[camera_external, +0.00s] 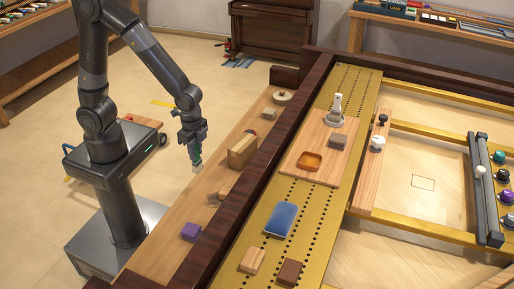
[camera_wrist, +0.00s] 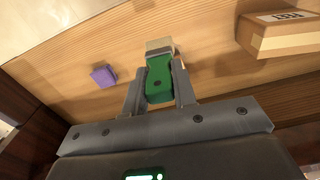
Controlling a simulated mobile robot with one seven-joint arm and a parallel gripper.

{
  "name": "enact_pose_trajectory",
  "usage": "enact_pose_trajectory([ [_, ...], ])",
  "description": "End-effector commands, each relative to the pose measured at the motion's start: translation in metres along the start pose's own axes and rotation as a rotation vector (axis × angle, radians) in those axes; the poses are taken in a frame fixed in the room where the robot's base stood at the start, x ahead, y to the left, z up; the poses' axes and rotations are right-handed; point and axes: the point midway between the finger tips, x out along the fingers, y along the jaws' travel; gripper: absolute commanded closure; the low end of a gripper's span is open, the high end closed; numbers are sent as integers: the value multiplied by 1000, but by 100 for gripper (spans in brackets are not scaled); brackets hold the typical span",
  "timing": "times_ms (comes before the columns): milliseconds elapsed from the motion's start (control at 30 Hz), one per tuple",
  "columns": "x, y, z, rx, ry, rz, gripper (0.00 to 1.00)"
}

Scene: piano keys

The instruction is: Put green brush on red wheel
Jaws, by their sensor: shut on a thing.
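My gripper (camera_external: 196,155) is shut on the green brush (camera_wrist: 158,82), with a finger on each side of its green body. The brush's pale end (camera_wrist: 159,46) points away from my wrist. In the external view, the brush (camera_external: 197,162) shows small, at the left edge of the wooden ledge; whether it touches the ledge is hard to tell. I cannot pick out a red wheel for certain. A pale round disc (camera_external: 282,97) with a dark knob lies at the ledge's far end, and a small reddish-tan piece (camera_external: 269,113) lies near it.
On the ledge (camera_external: 180,262) are a wooden box (camera_external: 242,151), a purple block (camera_external: 191,231) and small wooden pieces (camera_external: 224,193). A dark raised rail (camera_external: 236,196) separates the ledge from the gold panel, which holds a blue pad (camera_external: 281,219) and blocks.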

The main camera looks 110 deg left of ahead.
Motion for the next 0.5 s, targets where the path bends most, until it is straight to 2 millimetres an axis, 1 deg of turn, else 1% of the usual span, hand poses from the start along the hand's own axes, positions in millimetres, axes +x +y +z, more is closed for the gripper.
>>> enact_pose_trajectory([
  [33, -2, -16, -8, -12, 2, 0, 100],
  [67, -3, -26, -13, -16, 2, 0, 100],
  [167, -8, -67, -29, -29, 2, 0, 100],
  [200, -10, -85, -34, -34, 2, 0, 100],
  [233, -11, -98, -38, -38, 3, 0, 100],
  [267, -12, -112, -41, -42, 2, 0, 100],
  [300, -14, -131, -44, -46, 3, 0, 100],
  [367, -16, -158, -47, -52, 2, 0, 100],
  [400, -18, -176, -48, -55, 3, 0, 100],
  [500, -21, -217, -46, -63, 3, 0, 100],
])
